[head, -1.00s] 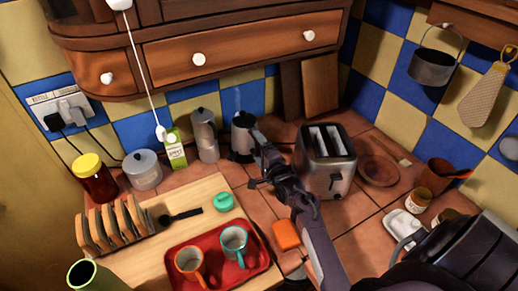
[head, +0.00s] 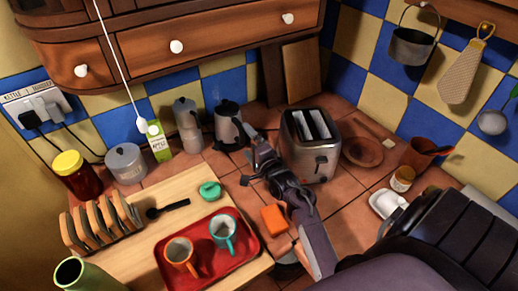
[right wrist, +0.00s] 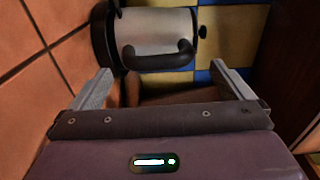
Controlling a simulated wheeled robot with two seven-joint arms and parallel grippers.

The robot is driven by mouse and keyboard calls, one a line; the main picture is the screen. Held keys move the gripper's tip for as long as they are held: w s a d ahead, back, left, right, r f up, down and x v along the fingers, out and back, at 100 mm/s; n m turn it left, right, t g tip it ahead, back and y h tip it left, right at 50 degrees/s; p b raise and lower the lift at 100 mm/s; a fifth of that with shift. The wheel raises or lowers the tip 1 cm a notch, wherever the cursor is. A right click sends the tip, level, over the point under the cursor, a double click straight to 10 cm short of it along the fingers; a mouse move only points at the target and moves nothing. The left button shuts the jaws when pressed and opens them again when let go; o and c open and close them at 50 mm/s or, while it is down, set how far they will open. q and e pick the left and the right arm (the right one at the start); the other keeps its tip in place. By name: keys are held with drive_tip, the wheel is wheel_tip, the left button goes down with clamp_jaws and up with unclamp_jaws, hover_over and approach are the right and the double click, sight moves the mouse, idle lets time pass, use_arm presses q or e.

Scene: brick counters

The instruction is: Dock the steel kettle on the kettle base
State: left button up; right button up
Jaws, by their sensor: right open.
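The steel kettle (head: 228,122) stands upright on the counter at the back, between the moka pot and the toaster. In the right wrist view the kettle (right wrist: 158,22) lies sideways in the picture, with its black handle (right wrist: 155,57) towards me. The dark kettle base (right wrist: 104,38) shows at its bottom end, and the kettle appears seated on it; the contact is partly hidden. My right gripper (head: 244,153) is open and empty in front of the kettle. Its fingers are spread in the right wrist view (right wrist: 162,88), short of the handle. My left gripper is out of view.
A toaster (head: 312,150) stands close on the right of the gripper. A moka pot (head: 187,128) and juice carton (head: 159,142) stand left of the kettle. A red tray (head: 243,250) with two mugs and an orange sponge (head: 274,219) lie nearer.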

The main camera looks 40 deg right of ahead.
drive_tip(key=s, duration=0.5)
drive_tip(key=s+b, duration=0.1)
drive_tip(key=s, duration=0.2)
drive_tip(key=shift+s+a+r, duration=0.1)
drive_tip(key=shift+s+a, duration=0.05)
drive_tip(key=shift+a, duration=0.25)
